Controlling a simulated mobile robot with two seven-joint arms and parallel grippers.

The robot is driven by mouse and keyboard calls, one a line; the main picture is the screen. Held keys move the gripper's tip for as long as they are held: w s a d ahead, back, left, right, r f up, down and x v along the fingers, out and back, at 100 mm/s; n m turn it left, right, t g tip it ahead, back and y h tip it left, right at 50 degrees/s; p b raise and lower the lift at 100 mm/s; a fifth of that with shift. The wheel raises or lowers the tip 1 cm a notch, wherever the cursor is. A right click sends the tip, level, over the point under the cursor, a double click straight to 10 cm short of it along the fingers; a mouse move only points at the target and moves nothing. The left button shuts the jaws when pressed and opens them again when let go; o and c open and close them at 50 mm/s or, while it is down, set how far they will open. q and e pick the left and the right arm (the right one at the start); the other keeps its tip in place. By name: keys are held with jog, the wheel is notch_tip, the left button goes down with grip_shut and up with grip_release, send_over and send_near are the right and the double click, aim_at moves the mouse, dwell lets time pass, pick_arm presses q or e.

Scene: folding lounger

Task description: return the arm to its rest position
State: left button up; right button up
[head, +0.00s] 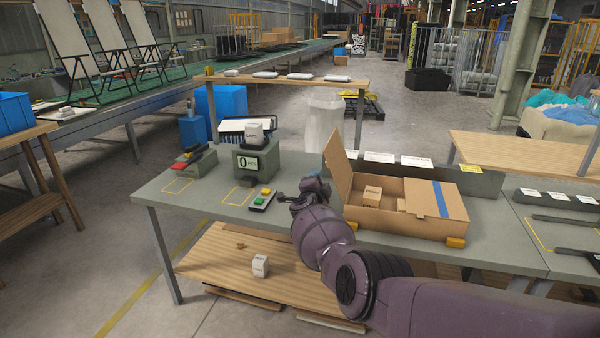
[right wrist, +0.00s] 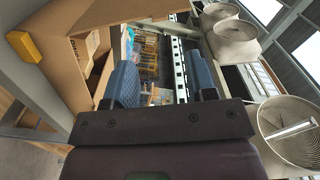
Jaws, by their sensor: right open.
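My right arm (head: 365,275) is purple and comes in from the lower right. It reaches over the front edge of the grey worktable (head: 178,212). My right gripper (head: 300,188) is above the table, between the small button box (head: 262,200) and the open carton (head: 440,229). In the right wrist view the two blue-padded fingers (right wrist: 163,78) stand apart with nothing between them. The carton (right wrist: 95,22) shows to the left of the fingers there. My left gripper is in neither view.
A small brown box (head: 372,196) is in the carton. A white-labelled box (head: 254,134) sits on the scale (head: 258,163), whose display reads 0. Another small box (head: 260,266) lies on the wooden lower shelf (head: 215,262). A device with a red part (head: 180,165) stands at the table's left.

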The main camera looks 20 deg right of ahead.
jog(key=shift+d+f, duration=0.1)
jog(key=s+d+f+n+t+y, duration=0.1)
jog(key=s+d+f+n+y, duration=0.25)
jog(key=s+f+n, duration=0.45)
jog(key=s+d+f+n+t+y, duration=0.1)
jog(key=s+d+f+n+y, duration=0.3)
jog(key=s+f, duration=0.7)
jog(key=s+a+f+n+g+y, duration=0.1)
jog(key=s+a+n, duration=0.3)
jog(key=s, duration=1.3)
jog(key=s+a+f+n+g+y, duration=0.1)
jog(key=s+a+n+g, duration=0.3)
jog(key=s, duration=1.3)
jog(key=shift+s+a+f+n, duration=0.15)
jog(key=shift+f+n, duration=0.15)
jog(key=shift+n, duration=0.1)
